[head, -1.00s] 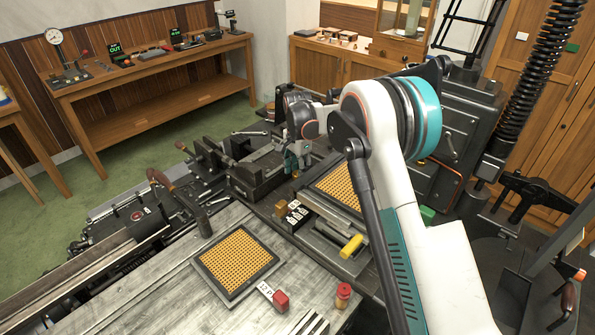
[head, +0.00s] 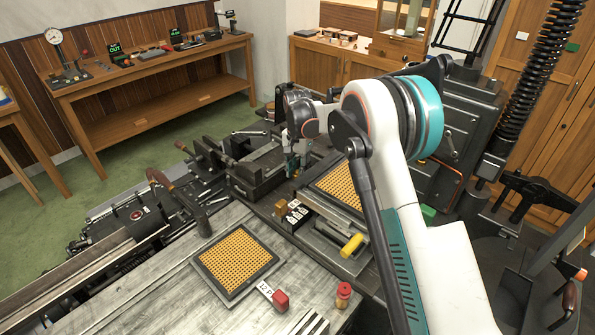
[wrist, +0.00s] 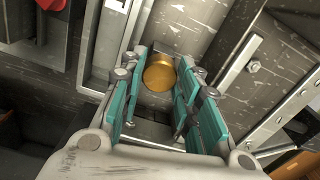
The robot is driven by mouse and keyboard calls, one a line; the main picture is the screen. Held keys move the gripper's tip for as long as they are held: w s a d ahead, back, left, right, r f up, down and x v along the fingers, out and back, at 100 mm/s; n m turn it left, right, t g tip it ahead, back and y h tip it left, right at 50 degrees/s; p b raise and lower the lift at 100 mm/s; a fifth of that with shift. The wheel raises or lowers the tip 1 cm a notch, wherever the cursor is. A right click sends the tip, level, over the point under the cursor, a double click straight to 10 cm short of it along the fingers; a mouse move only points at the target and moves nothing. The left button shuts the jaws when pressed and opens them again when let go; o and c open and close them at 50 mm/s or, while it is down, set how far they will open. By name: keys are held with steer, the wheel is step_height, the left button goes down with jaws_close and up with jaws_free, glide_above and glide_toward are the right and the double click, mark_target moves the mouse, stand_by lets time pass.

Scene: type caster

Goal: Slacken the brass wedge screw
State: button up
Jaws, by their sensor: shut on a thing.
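The brass wedge screw (wrist: 159,74) shows in the wrist view as a round gold knob. It sits between the teal-padded fingers of my gripper (wrist: 157,88), which are shut on it. In the head view my gripper (head: 297,162) points down at the dark machine's vise-like block (head: 262,172); the screw is hidden there behind my wrist.
A long side table (head: 150,70) stands behind.

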steer(key=n, duration=0.4)
steer(key=shift+n, duration=0.4)
steer(key=n, duration=0.4)
steer(key=shift+b, duration=0.4)
steer(key=n, duration=0.5)
steer(key=shift+d, duration=0.1)
steer(key=shift+n, duration=2.2)
steer(key=o, duration=1.1)
